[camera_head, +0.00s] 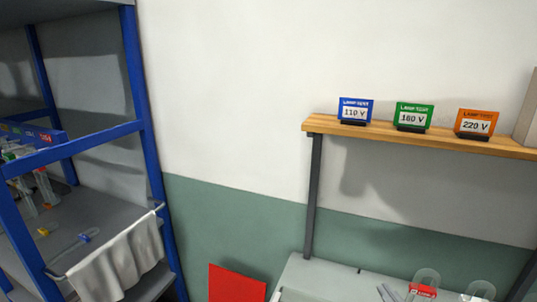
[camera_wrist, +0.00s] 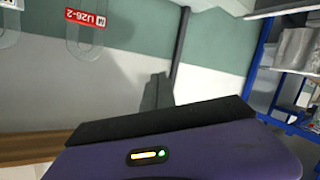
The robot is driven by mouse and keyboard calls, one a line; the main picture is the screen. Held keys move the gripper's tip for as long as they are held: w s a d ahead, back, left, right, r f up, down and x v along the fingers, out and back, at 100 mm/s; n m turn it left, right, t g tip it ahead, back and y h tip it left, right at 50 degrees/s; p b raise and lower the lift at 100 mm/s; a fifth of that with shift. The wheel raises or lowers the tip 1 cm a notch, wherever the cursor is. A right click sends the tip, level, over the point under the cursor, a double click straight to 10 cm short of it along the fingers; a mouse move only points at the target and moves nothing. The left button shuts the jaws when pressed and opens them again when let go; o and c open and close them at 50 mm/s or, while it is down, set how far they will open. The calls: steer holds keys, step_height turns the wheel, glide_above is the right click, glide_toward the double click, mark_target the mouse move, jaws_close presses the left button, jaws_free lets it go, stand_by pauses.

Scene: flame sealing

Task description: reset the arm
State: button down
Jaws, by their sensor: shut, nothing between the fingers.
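My gripper (camera_wrist: 165,120) fills the bottom of the wrist view, a purple housing with a black front edge and a small lit indicator. It is shut and holds nothing; its separate fingertips cannot be made out. It appears clear of anything in front of it. The head view does not show my arm or gripper.
A blue-framed rack (camera_head: 145,110) stands left, with a white cloth (camera_head: 118,265) on its rail. Three voltage signs, blue (camera_head: 355,110), green (camera_head: 413,116) and orange (camera_head: 476,123), stand on a wooden shelf (camera_head: 318,123). A red panel (camera_head: 236,284) is below. A red-labelled tag (camera_wrist: 86,18) shows in the wrist view.

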steer(key=s+a+f+m+b, duration=0.1)
steer(key=s+f, duration=0.3)
steer(key=s, duration=0.8)
steer(key=s+a+f+m+b, duration=0.1)
steer(key=s+f+m+b, duration=0.1)
steer(key=s, duration=1)
steer(key=s+a+f+m+b, duration=0.2)
steer(key=s+f, duration=0.5)
steer(key=s, duration=0.5)
steer(key=shift+s+h+b, duration=0.15)
steer(key=shift+h+b, duration=0.15)
steer(key=shift+b, duration=0.5)
